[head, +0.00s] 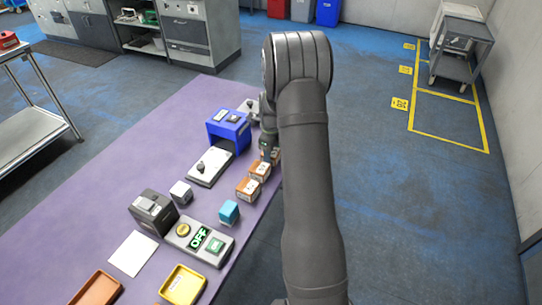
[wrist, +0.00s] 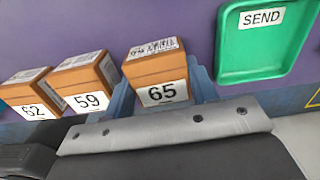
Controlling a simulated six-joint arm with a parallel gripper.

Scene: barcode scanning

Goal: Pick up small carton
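An orange-brown small carton labelled 65 (wrist: 157,74) is in the middle of the wrist view. My gripper (wrist: 160,82) has one blue-grey finger on each side of it. The fingers are close to its sides, but I cannot tell whether they press on it. Cartons labelled 59 (wrist: 88,82) and 62 (wrist: 27,95) stand in a row to its left. In the head view my gripper (head: 270,152) is low at the table's right edge and mostly hides one carton (head: 277,155). Two more cartons (head: 260,170) (head: 248,189) stand just nearer the camera.
A green SEND tray (wrist: 261,45) lies right of carton 65. On the purple table (head: 120,190) are a blue device (head: 229,128), a white plate with a knob (head: 208,167), a blue cube (head: 229,211), a control panel (head: 200,240) and a yellow tray (head: 183,285).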

